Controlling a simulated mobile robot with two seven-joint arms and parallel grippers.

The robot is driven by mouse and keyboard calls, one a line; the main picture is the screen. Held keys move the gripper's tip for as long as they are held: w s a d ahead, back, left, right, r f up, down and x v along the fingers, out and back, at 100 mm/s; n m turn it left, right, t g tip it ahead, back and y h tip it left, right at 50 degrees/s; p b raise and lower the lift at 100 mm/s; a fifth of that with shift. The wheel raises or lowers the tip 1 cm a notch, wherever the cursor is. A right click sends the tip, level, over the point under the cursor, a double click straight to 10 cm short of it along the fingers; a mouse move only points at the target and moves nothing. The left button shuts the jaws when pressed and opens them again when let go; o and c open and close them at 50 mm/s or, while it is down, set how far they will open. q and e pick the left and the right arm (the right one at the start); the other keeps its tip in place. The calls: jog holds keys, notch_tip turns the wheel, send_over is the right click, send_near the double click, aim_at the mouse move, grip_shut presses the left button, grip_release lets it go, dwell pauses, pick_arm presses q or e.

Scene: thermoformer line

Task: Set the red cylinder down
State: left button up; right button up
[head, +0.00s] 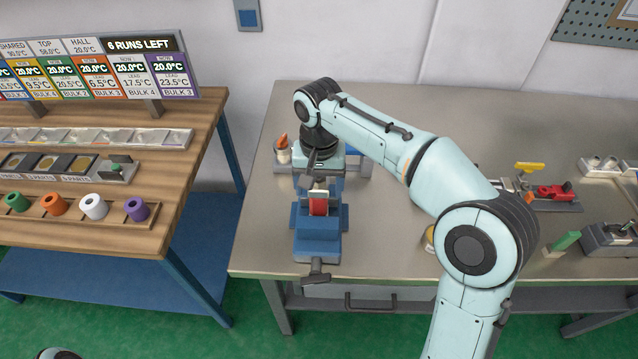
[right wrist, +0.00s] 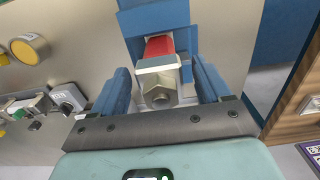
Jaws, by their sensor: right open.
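The red cylinder shows only as a red patch (head: 318,206) in the blue vise (head: 318,243) on the metal bench. In the right wrist view its red surface (right wrist: 159,45) lies between the blue vise body and a pale block with a hex nut. The rest of it is hidden, so I cannot tell how it is seated. My right gripper (head: 318,184) is over the back of the vise. In the right wrist view its fingers (right wrist: 160,72) are apart, one on each side of the pale block and nut.
A small cup with an orange item (head: 283,150) stands behind the vise at left. Red and yellow fixtures (head: 550,190) are at the right of the bench. The wooden table holds coloured rings (head: 93,207) on a rack. The bench's front left is clear.

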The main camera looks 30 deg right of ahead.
notch_tip(320, 180, up, 11)
jog(key=p, duration=0.3)
jog(key=shift+w+r, duration=0.1)
jog(key=shift+r, duration=0.35)
pick_arm(q)
jog(key=w+r, duration=0.1)
jog(key=r, duration=0.1)
jog(key=w+r, duration=0.1)
jog(key=r, duration=0.1)
jog(key=shift+w, duration=0.35)
